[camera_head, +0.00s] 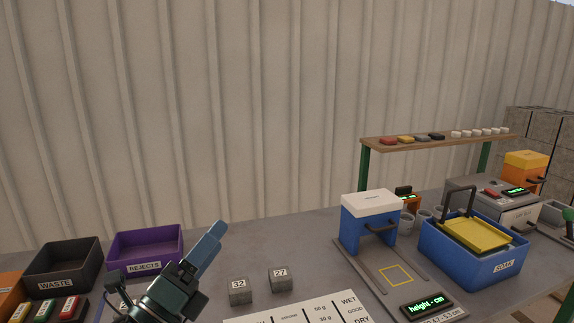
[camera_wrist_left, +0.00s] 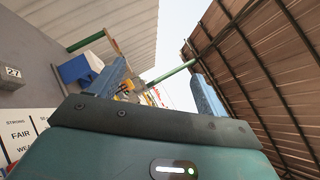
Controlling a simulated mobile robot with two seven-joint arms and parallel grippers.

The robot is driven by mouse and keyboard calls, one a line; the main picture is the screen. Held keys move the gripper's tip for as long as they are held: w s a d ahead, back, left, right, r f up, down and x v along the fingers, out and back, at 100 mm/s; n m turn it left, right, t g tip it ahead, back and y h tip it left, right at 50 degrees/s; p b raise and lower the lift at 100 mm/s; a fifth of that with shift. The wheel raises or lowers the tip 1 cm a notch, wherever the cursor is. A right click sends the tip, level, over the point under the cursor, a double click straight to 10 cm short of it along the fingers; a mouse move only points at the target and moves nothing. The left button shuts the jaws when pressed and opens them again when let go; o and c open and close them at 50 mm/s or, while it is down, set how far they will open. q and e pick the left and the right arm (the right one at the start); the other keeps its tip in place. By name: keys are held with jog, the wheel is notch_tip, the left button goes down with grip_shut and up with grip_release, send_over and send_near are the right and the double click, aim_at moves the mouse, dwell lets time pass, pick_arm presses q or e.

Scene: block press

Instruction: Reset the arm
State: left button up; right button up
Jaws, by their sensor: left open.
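My left gripper (camera_head: 212,240) is raised above the table at lower centre-left in the head view, its blue fingers pointing up and to the right. In the left wrist view, my left gripper (camera_wrist_left: 160,75) has its two blue fingers wide apart with nothing between them. Two grey cubes, marked 32 (camera_head: 238,291) and 27 (camera_head: 281,279), stand on the table to the right of the gripper, apart from it. The cube marked 27 (camera_wrist_left: 13,72) also shows at the left of the wrist view. My right gripper is not identifiable in either view.
A black WASTE bin (camera_head: 62,268) and a purple REJECTS bin (camera_head: 146,247) stand at left. A blue height gauge (camera_head: 370,226), a blue SOAK tub (camera_head: 470,258) and a shelf (camera_head: 430,144) with small coloured pieces are at right. A white chart (camera_head: 310,313) lies in front.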

pick_arm(q)
jog(key=s+a+f+n+g+y, duration=0.3)
jog(key=a+f+n+y, duration=0.25)
jog(key=f+n, duration=0.5)
jog(key=s+a+f+n+g+y, duration=0.35)
jog(key=f+n+y, duration=0.35)
jog(key=f+n, duration=0.3)
jog(key=s+f+n+g+h, duration=0.1)
jog(key=s+f+n+g, duration=0.35)
jog(key=s, duration=0.35)
jog(key=s+f+n+g, duration=0.4)
jog(key=s+f+g, duration=0.1)
jog(key=s, duration=0.4)
jog(key=w+d+f+m+t+h+b, duration=0.1)
jog(key=w+d+f+t+h+b, duration=0.2)
jog(key=f, duration=0.9)
jog(key=w+d+t+b, duration=0.2)
jog(key=w+d+t, duration=0.1)
jog(key=t, duration=0.1)
jog(key=shift+w+d, duration=0.2)
jog(key=shift+d, duration=0.1)
pick_arm(e)
jog(key=shift+w+a+f+t+y, duration=0.25)
jog(key=shift+a+f+t+y, duration=0.05)
jog(key=shift+a+f, duration=0.45)
jog(key=shift+w+d+r, duration=0.1)
jog(key=shift+w+r, duration=0.1)
jog(key=shift+w, duration=0.15)
